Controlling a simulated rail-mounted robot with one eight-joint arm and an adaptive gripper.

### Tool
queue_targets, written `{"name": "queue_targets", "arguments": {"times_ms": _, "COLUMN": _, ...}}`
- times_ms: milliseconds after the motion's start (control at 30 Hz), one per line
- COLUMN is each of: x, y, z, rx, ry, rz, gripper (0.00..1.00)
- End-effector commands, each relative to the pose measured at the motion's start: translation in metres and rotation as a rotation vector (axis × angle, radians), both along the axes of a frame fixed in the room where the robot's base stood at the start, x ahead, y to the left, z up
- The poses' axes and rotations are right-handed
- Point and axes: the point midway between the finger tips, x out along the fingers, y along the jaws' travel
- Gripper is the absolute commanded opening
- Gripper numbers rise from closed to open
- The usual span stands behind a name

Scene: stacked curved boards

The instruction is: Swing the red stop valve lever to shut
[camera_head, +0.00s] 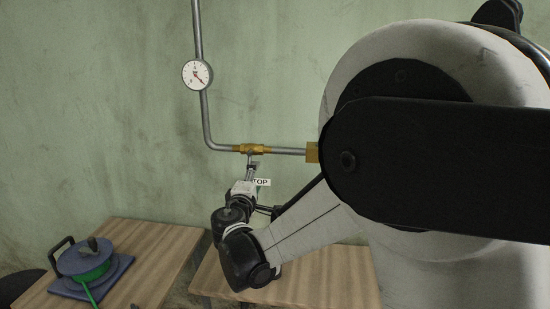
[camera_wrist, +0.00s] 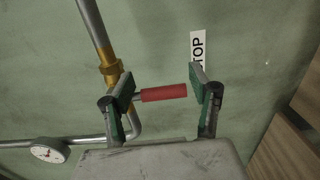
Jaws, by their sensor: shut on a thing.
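The red stop valve lever (camera_wrist: 165,93) lies crosswise between the two fingers of my gripper (camera_wrist: 162,82) in the wrist view. Its metal stem passes by the left finger towards the brass valve (camera_wrist: 110,70). My gripper is shut on the lever, though the fingers look wide apart and the exact contact is hard to see. In the head view the brass valve (camera_head: 251,149) sits in the wall pipe, with my gripper (camera_head: 252,172) just below it. The red grip cannot be made out there.
A white STOP label (camera_wrist: 198,50) is on the wall beside the right finger. A dial gauge (camera_head: 197,75) sits on the pipe (camera_head: 207,120).

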Motion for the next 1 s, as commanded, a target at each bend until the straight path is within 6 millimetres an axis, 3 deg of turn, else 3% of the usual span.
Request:
{"name": "queue_targets", "arguments": {"times_ms": 33, "x": -0.007, "y": 0.015, "z": 0.004, "rx": -0.004, "ry": -0.003, "rz": 0.03, "gripper": 0.35}}
{"name": "queue_targets", "arguments": {"times_ms": 700, "x": -0.063, "y": 0.019, "z": 0.001, "rx": 0.001, "ry": -0.001, "rz": 0.02, "gripper": 0.33}}
{"name": "queue_targets", "arguments": {"times_ms": 1000, "x": -0.066, "y": 0.018, "z": 0.001, "rx": 0.002, "ry": 0.0, "rz": 0.017, "gripper": 0.33}}
